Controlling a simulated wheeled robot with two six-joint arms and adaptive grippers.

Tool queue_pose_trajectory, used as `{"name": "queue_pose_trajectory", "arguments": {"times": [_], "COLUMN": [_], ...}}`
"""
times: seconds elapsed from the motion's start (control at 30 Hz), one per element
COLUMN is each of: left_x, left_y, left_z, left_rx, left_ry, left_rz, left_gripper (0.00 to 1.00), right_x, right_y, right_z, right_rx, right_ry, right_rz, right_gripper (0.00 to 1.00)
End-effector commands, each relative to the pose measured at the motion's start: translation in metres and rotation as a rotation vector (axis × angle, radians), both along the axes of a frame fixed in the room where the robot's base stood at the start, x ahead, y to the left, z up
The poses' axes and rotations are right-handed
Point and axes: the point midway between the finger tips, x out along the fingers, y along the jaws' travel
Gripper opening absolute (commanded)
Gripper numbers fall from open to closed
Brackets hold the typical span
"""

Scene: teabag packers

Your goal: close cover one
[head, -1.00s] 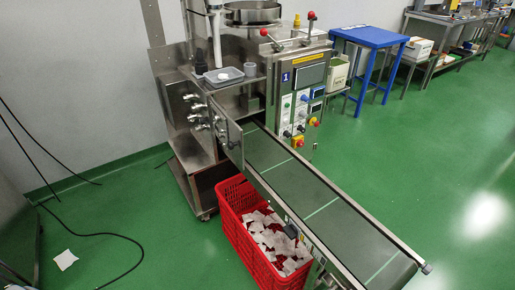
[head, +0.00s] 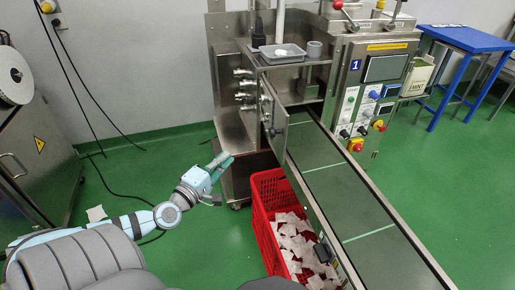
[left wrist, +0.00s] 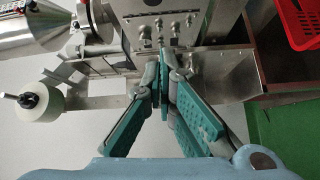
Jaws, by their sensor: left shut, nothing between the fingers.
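The steel cover (head: 273,119) is a flat panel on the side of the packing machine marked 1 (head: 355,66). It stands swung out, open, at the head of the conveyor, with steel knobs (head: 243,85) exposed beside it. My left gripper (head: 226,160) is shut and empty, left of the cover and lower in the head view, apart from it. In the left wrist view the teal fingers (left wrist: 163,72) meet at their tips, before the machine's steel parts and bolts. I cannot pick out the cover surely there. My right gripper is not in view.
A green conveyor (head: 345,195) runs toward the lower right. A red crate (head: 262,215) of teabags stands beside it on the floor. A grey tray (head: 282,53) sits on the machine's shelf. A steel cabinet (head: 35,150) stands at left; green floor lies between.

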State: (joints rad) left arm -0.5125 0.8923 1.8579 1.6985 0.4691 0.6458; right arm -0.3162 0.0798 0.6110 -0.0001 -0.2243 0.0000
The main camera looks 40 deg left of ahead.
Motion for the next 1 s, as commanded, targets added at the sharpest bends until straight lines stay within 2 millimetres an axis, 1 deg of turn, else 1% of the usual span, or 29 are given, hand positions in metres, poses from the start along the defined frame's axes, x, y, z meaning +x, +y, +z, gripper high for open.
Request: {"name": "queue_pose_trajectory", "arguments": {"times": [0.03,0.1,0.17,0.23,0.3,0.37,0.57,0.6,0.63,0.7,0.8,1.0], "left_x": [0.004,0.009,0.015,0.026,0.040,0.053,0.096,0.105,0.109,0.118,0.128,0.134], "left_y": [-0.005,-0.005,-0.004,-0.003,-0.001,0.000,0.006,0.006,0.003,-0.006,-0.013,-0.019], "left_z": [0.006,0.013,0.013,0.014,0.015,0.016,0.017,0.018,0.019,0.020,0.018,0.015], "left_rx": [-0.051,-0.087,-0.090,-0.090,-0.089,-0.089,-0.088,-0.089,-0.090,-0.090,-0.087,-0.082], "left_ry": [-0.020,-0.030,-0.030,-0.032,-0.032,-0.033,-0.030,-0.031,-0.030,-0.029,-0.028,-0.026], "left_rz": [-0.008,-0.006,-0.004,-0.004,-0.003,-0.003,-0.003,-0.005,-0.006,-0.006,-0.006,-0.008], "left_gripper": [0.00,0.00,0.00,0.00,0.00,0.00,0.00,0.00,0.00,0.00,0.00,0.00], "right_x": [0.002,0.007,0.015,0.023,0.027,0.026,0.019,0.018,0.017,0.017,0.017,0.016], "right_y": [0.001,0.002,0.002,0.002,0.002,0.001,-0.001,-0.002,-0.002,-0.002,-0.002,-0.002], "right_z": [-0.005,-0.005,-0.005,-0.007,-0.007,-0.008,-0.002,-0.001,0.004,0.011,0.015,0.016], "right_rx": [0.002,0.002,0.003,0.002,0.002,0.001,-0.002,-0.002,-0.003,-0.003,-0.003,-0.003], "right_ry": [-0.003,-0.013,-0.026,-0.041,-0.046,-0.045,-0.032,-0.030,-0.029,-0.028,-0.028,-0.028], "right_rz": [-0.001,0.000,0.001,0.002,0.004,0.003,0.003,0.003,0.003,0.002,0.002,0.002], "right_gripper": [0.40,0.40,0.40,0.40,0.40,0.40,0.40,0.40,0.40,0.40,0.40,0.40]}}
